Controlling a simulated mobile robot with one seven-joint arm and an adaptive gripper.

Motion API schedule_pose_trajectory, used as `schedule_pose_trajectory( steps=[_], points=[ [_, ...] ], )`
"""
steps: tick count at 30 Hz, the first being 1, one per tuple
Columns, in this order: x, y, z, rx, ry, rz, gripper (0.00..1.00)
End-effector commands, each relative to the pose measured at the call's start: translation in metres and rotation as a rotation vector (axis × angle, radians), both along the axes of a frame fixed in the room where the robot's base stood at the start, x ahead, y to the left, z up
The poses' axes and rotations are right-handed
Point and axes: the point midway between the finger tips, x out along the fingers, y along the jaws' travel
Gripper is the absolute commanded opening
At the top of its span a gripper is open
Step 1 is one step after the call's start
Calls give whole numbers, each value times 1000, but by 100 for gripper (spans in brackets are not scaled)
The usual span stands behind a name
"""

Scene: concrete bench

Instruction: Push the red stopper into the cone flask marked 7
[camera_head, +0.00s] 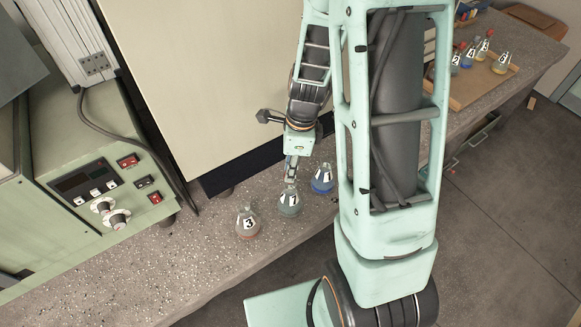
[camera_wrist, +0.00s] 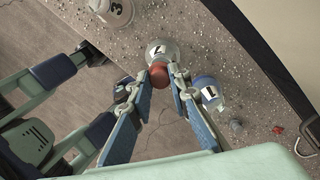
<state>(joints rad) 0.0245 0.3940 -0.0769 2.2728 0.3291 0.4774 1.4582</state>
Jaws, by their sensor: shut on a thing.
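The cone flask marked 7 (camera_wrist: 158,50) is clear and stands upright on the speckled bench; it is the middle one of three in the head view (camera_head: 289,206). The red stopper (camera_wrist: 159,75) is between my fingertips at the flask's mouth in the wrist view. My gripper (camera_wrist: 160,82) is shut on this stopper, pointing down over the flask; it also shows in the head view (camera_head: 291,178). How far the stopper sits in the neck, I cannot tell. The stopper is too small to make out in the head view.
A flask marked 3 (camera_head: 248,224) stands left and a blue flask (camera_head: 322,179) right, close by. Small grey (camera_wrist: 236,125) and red (camera_wrist: 278,130) pieces lie beyond. A control box (camera_head: 110,195) stands left; a wooden tray (camera_head: 470,96) is far right. The bench edge is near.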

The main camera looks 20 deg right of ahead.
Motion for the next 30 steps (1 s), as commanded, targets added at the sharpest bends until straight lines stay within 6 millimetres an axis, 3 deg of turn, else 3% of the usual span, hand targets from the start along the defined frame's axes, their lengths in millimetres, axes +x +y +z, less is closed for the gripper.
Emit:
schedule_pose_trajectory(
  steps=[30],
  points=[
    [0, 0, -18, -1, 0, 1, 6]
  ],
)
